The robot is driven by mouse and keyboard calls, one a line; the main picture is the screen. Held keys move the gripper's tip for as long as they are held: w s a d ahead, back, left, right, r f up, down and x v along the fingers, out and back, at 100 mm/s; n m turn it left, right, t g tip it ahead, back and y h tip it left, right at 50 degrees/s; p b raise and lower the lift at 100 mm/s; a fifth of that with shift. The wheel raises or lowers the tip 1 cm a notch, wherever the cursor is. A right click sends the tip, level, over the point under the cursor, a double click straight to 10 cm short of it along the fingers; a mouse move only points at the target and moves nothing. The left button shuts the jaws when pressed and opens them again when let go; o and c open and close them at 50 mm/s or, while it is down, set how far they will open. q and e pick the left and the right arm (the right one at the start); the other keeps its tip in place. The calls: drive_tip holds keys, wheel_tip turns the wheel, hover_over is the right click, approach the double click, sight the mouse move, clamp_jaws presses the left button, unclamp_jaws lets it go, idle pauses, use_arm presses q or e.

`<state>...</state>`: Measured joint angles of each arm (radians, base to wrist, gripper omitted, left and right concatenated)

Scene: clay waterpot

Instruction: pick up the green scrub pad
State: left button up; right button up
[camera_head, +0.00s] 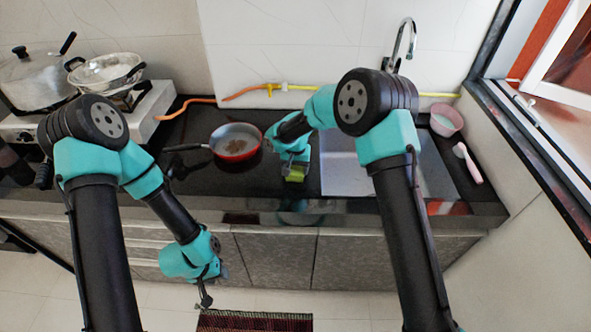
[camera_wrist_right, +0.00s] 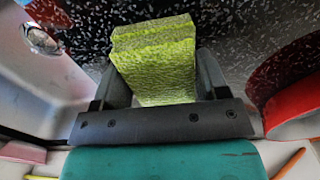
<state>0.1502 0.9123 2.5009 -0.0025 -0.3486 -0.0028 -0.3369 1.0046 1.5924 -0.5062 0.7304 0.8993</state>
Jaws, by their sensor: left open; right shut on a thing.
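The green scrub pad (camera_head: 295,173) is a yellow-green block near the front edge of the counter, just left of the sink. In the right wrist view the pad (camera_wrist_right: 158,62) fills the space between the two fingers. My right gripper (camera_head: 293,166) is shut on the pad, with a finger on each side of it. I cannot tell whether the pad still touches the counter. My left gripper (camera_head: 205,296) is open and empty, low in front of the cabinets, far from the pad.
A red pan (camera_head: 236,142) stands on the dark counter left of the pad. The sink (camera_head: 345,170) is to the right. A pink bowl (camera_head: 447,120) and a pink-handled brush (camera_head: 467,162) lie further right. A stove with pots (camera_head: 105,72) is at the far left.

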sight(295, 167)
drive_tip(key=shift+r, duration=0.55)
wheel_tip(295, 167, up, 3)
drive_tip(key=shift+f, duration=0.15)
drive_tip(key=s, duration=1)
drive_tip(key=s+r, duration=0.1)
drive_tip(key=s, duration=0.5)
drive_tip(key=shift+a+r, duration=0.1)
drive_tip(key=shift+a, duration=0.3)
